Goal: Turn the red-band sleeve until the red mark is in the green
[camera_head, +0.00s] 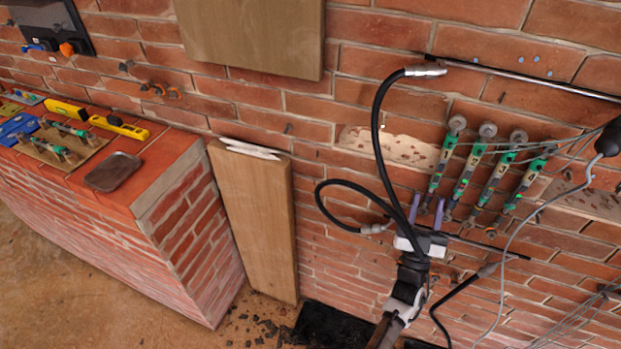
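Several slanted devices with green sleeves hang side by side on the brick wall at the right, each with a round grey head at its top. The leftmost one (437,175) runs down to my gripper. I cannot make out which sleeve has the red band, nor any red mark or green zone; they are too small here. My gripper (428,203) points up the wall at the lower end of the leftmost device. Its two purple fingers stand apart, one on each side of that lower end. I cannot tell whether they touch it.
A black hose (377,125) with metal ends loops left of the devices. A thin metal bar (520,77) runs above them. Grey cables (505,260) hang at the right. A wooden board (257,215) leans on the wall. A brick ledge (165,190) holds yellow levels (118,126) and a brown tray (113,172).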

